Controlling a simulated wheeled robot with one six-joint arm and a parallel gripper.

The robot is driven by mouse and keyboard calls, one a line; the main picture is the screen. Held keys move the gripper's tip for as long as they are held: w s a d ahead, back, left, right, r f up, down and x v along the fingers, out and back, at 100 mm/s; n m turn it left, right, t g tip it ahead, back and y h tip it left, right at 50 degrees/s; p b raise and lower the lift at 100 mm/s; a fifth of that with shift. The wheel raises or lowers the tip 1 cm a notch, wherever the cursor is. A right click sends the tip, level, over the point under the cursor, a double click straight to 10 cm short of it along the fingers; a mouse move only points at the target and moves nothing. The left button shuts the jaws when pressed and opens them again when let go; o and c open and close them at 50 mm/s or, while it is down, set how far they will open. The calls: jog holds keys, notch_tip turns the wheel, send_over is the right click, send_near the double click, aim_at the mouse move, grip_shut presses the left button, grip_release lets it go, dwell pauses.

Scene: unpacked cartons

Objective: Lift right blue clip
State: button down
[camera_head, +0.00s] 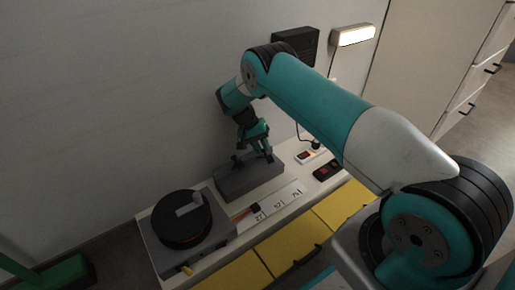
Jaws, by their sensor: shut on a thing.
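A grey block (249,182) sits on the white worktop against the wall. Small dark clip-like parts stand on its top. My gripper (265,151) reaches down from above to the right part of the block's top. It is shut on the right clip, which is mostly hidden between the fingers. The clip looks dark here, and I cannot make out its blue colour. A second small dark part (236,160) stands on the block to the left, apart from my gripper. I cannot tell whether the held clip still touches the block.
A grey box with a round black crank wheel (183,219) stands on the left of the worktop. A white numbered scale (272,206) lies in front of the block. Dark and white switch boxes (326,170) lie to the right. Yellow drawers (297,248) are below. A wall lamp (352,36) shines.

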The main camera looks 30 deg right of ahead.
dwell(0.4)
jog(key=c, duration=1)
grip_release()
jog(key=shift+r, duration=0.1)
notch_tip(320, 180, up, 20)
jog(key=p, duration=0.9)
